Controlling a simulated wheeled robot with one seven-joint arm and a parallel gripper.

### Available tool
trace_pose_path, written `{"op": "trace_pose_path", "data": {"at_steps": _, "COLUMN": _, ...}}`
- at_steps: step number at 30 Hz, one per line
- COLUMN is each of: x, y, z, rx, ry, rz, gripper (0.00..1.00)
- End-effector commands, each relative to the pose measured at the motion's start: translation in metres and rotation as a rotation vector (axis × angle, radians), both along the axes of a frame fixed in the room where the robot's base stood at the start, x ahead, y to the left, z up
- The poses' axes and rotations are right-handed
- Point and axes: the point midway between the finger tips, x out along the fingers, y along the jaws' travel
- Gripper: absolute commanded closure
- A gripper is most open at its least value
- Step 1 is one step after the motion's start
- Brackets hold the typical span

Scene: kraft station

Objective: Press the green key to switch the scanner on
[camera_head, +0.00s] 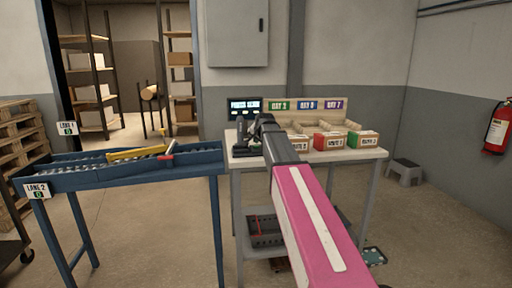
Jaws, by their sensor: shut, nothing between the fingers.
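A small dark scanner (242,135) stands upright on the left part of the white table (234,162). A dark screen (245,105) with white lettering is behind it. I cannot make out the green key; it is too small or hidden. My pink and grey arm reaches from the bottom right up over the table. My gripper (262,123) is at its far end, just right of the scanner in the picture. It is shut and empty. Its fingertips are hard to see, and I cannot tell whether it touches anything.
Several labelled cartons, including a red-sided box (323,141) and a green-sided box (359,139), stand on the table's right, before a rack with bay signs (308,104). A blue roller conveyor (120,170) is at left. A grey step stool (404,171) is on the floor.

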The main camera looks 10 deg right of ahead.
Motion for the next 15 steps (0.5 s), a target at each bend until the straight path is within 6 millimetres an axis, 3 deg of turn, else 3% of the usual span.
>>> {"op": "trace_pose_path", "data": {"at_steps": 15, "x": 0.0, "y": 0.0, "z": -0.0053, "rx": 0.0, "ry": 0.0, "rz": 0.0, "gripper": 1.0}}
